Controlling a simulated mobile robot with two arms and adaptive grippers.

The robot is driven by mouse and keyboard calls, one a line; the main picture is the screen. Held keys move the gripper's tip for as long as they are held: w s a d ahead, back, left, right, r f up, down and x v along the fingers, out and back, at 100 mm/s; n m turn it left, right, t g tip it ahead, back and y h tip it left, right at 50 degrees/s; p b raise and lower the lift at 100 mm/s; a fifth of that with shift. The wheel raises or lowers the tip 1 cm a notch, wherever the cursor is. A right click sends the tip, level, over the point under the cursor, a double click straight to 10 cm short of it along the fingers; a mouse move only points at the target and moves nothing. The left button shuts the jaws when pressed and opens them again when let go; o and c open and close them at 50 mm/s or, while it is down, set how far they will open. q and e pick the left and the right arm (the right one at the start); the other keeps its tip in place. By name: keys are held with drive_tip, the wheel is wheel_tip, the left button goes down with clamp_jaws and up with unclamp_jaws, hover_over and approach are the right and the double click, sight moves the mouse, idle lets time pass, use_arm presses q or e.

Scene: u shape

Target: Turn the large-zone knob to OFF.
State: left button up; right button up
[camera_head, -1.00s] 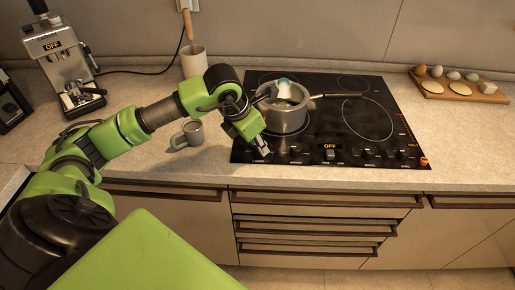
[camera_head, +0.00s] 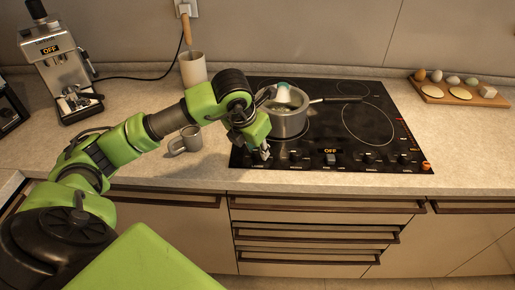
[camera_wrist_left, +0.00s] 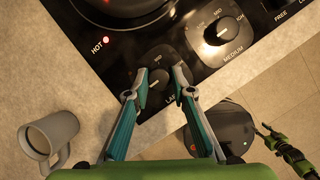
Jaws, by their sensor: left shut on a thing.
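The large-zone knob (camera_wrist_left: 157,83) is a dark round knob at the corner of the black cooktop (camera_wrist_left: 205,78), with a label starting "LA" beside it. My left gripper (camera_wrist_left: 155,88) has one finger on each side of this knob and is shut on it. I cannot read its pointer setting clearly. In the head view my left gripper (camera_head: 264,153) reaches down to the cooktop's front left corner and largely hides the knob. A green gripper, seemingly my right one (camera_wrist_left: 268,133), shows small and low in the left wrist view; its opening is unclear.
The medium knob (camera_wrist_left: 220,32) is close to the right. A red light glows beside "HOT". A pot (camera_head: 286,118) stands just behind my left gripper, with its handle pointing right. A grey mug (camera_head: 187,141) stands left on the counter. A food board (camera_head: 460,92) lies right.

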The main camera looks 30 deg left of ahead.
use_arm(q)
drive_tip(key=o, duration=1.1)
drive_tip(key=v, duration=1.2)
